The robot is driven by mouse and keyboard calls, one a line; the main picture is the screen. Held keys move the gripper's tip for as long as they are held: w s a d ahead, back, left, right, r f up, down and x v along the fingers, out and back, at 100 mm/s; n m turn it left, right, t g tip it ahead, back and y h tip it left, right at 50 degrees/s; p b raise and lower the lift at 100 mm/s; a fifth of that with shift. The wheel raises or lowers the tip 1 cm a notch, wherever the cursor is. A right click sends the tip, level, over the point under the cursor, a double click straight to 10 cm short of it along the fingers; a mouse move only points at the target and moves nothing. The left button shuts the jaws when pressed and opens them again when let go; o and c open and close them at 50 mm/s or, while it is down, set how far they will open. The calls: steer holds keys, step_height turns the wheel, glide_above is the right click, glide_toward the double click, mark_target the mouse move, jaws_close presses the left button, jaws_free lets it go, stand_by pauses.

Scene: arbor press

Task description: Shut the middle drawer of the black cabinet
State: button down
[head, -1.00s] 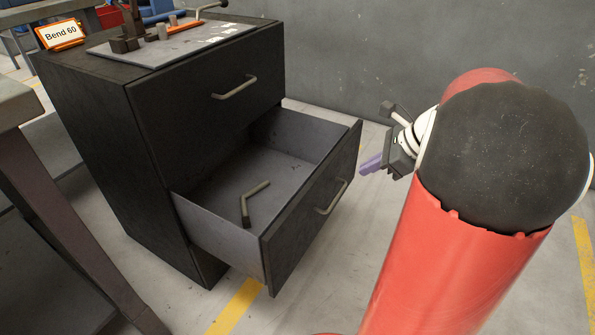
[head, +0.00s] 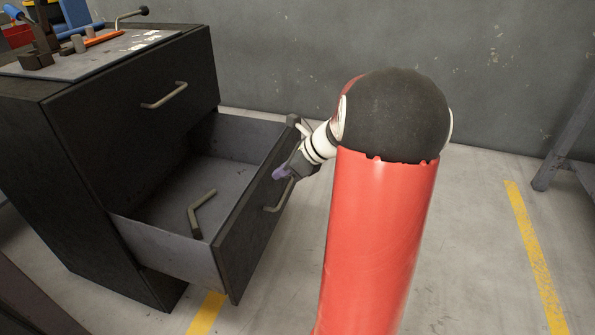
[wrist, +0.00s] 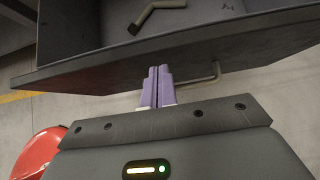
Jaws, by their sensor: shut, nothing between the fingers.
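The black cabinet (head: 110,135) stands at the left in the head view. Its drawer below the top one is pulled well out, with its dark front panel (head: 240,245) and bar handle (head: 280,200) facing right. This open drawer also shows in the wrist view (wrist: 240,36), with its handle (wrist: 214,78). My gripper (head: 279,174) is shut and empty, its purple fingertips at the outer side of the drawer front, near the handle. In the wrist view the fingertips (wrist: 158,72) reach the panel just left of the handle; I cannot tell whether they touch.
A bent metal rod (head: 200,212) lies inside the open drawer. The top drawer, with its handle (head: 164,95), is shut. A grey plate (head: 95,58) with parts and tools lies on the cabinet.

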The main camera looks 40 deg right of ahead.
steer(key=shift+w+a, duration=0.35)
steer(key=shift+w, duration=0.05)
steer(key=w+a+p, duration=0.9)
steer(key=w+a, duration=0.7)
steer(key=w, duration=0.5)
steer(key=shift+a, duration=0.15)
